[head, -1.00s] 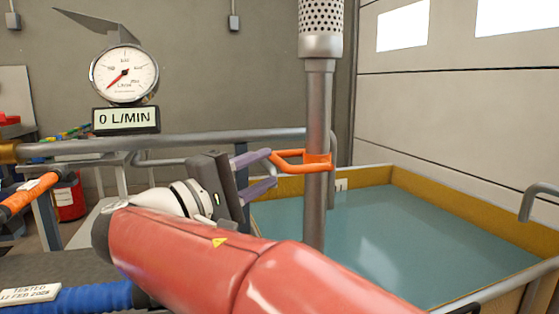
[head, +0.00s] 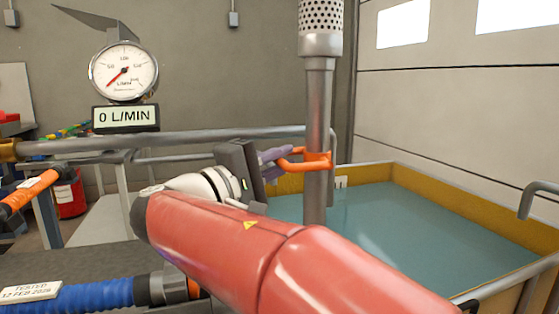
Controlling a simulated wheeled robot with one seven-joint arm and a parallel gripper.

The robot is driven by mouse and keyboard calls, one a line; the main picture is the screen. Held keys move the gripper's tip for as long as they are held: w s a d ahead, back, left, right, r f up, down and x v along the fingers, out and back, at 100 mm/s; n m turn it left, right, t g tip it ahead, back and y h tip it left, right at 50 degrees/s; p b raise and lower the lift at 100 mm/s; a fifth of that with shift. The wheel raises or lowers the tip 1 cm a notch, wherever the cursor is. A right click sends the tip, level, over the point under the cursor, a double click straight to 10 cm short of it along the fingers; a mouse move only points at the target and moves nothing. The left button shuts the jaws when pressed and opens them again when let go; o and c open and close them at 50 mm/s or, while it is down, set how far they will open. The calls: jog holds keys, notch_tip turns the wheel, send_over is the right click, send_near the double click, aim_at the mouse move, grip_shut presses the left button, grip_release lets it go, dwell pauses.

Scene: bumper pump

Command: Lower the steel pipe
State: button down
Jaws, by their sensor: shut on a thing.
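The steel pipe (head: 318,100) stands upright, with a perforated strainer (head: 321,18) at its top, cut off by the picture's upper edge. An orange handle (head: 318,160) is clamped around the pipe and sticks out to the left. My gripper (head: 282,154) comes from the left, with its purple fingers shut on the orange handle. The pipe's lower part passes in front of the water, and my red arm hides its lower end.
A yellow-walled tank of water (head: 420,240) lies at the right. A horizontal grey rail (head: 200,139) runs behind my gripper. A gauge (head: 123,72) and a display reading 0 L/MIN (head: 125,117) stand at the left. Blue hose (head: 95,294) lies at lower left.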

aim_at(327, 151)
jog(key=shift+d+r, duration=0.15)
jog(key=shift+d, duration=0.2)
jog(key=d+g+y, duration=0.1)
jog(key=d, duration=0.1)
jog(key=w+d+m+g+y+p, duration=0.1)
jog(key=d, duration=0.2)
jog(key=w+d+r+y+p, duration=0.1)
jog(key=d, duration=0.1)
jog(key=shift+w+d+m+g, duration=0.15)
jog(key=shift+d+m+g, duration=0.1)
jog(key=shift+m+g, duration=0.15)
jog(key=shift+d+f, duration=0.15)
jog(key=shift+d, duration=0.05)
